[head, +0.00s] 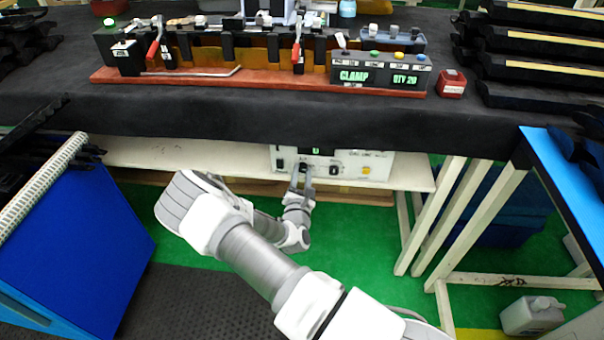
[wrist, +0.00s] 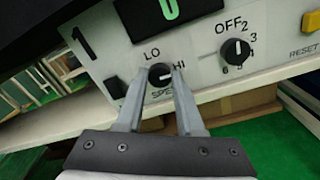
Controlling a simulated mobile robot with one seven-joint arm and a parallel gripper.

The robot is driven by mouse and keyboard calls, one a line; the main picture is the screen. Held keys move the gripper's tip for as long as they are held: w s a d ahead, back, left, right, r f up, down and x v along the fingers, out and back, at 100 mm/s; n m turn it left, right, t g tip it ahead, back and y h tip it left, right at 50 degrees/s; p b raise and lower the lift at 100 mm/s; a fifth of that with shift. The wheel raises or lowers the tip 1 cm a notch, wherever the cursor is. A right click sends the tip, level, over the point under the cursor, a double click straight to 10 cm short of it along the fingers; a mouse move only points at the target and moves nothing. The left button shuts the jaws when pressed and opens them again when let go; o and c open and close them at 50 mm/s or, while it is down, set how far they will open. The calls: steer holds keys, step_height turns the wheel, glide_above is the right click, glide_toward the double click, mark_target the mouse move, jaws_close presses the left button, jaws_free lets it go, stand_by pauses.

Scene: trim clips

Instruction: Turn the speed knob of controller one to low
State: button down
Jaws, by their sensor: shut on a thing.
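Controller one (head: 378,160) is a pale box on the shelf under the black-covered table, partly cut off by the table edge. In the wrist view its panel (wrist: 205,60) carries a large "1" and a green digit display. Its black speed knob (wrist: 160,71) lies between LO at upper left and HI at right. A light mark on the knob appears to point right, toward HI. My gripper (wrist: 161,82) is shut on the speed knob, one finger on each side. In the head view my gripper (head: 302,175) reaches the panel front from below.
A second dial (wrist: 236,50) marked OFF and numbers sits right of the knob, with a yellow reset button (wrist: 311,21) beyond. A black switch (wrist: 115,87) is at left. The table edge (head: 240,125) overhangs the shelf (head: 180,155). Green floor lies below.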

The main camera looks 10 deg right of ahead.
steer(key=shift+n+p, duration=0.3)
steer(key=shift+p, duration=0.1)
steer(key=n+p, duration=0.2)
steer(key=shift+r+n, duration=0.15)
steer(key=shift+n, duration=0.15)
steer(key=n+p, duration=0.3)
steer(key=n, duration=0.2)
steer(key=n+p, duration=0.2)
steer(key=n, duration=0.2)
steer(key=shift+a+n+g, duration=0.15)
steer(key=shift+n+g, duration=0.15)
steer(key=shift+n, duration=0.1)
steer(key=shift+f+n, duration=0.2)
steer(key=shift+n, duration=2)
steer(key=c, duration=0.5)
jaws_free()
steer(key=shift+p, duration=0.3)
